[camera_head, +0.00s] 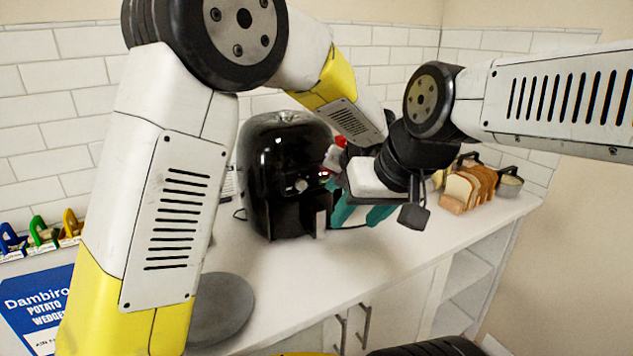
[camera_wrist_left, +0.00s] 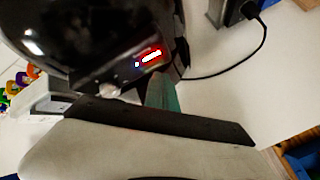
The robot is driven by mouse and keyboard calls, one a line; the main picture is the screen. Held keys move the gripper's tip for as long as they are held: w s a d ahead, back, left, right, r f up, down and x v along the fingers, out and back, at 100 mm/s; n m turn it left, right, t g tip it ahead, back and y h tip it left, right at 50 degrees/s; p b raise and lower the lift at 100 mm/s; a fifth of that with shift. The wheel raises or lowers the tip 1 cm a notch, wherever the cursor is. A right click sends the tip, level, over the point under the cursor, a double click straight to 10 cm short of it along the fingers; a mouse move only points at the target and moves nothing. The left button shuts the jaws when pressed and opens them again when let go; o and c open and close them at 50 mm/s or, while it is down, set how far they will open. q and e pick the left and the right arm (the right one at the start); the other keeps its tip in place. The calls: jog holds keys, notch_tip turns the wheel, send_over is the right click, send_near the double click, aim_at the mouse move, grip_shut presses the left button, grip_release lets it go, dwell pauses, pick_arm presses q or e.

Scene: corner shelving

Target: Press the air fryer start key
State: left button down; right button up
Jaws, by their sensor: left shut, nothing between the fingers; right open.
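The black air fryer (camera_head: 275,165) stands on the counter against the tiled wall. In the left wrist view its body (camera_wrist_left: 85,35) fills the upper left, with a lit red and white panel (camera_wrist_left: 150,57). I cannot single out the start key. My left gripper (camera_wrist_left: 163,82) is shut and empty, its teal tips just beside the panel; I cannot tell if they touch. In the head view my left gripper (camera_head: 331,184) is mostly hidden behind my right wrist. My right gripper (camera_head: 361,212) is open and empty, in front of the fryer's right side.
Sliced bread (camera_head: 460,190) and a small pot (camera_head: 510,182) stand at the right end of the counter. A grey round plate (camera_head: 222,308), a blue potato wedges package (camera_head: 35,305) and coloured clips (camera_head: 42,230) are at left. The front counter (camera_head: 300,275) is clear.

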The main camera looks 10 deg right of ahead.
pick_arm(q)
jog(key=shift+s+d, duration=0.1)
jog(key=shift+s, duration=0.25)
jog(key=shift+s, duration=0.1)
jog(key=s, duration=0.1)
jog(key=s+d, duration=0.1)
jog(key=s, duration=0.1)
jog(key=s+d, duration=0.1)
jog(key=shift+s, duration=0.35)
jog(key=shift+s+d, duration=0.1)
jog(key=shift+s, duration=0.05)
dwell(0.4)
jog(key=shift+f, duration=0.1)
dwell(0.8)
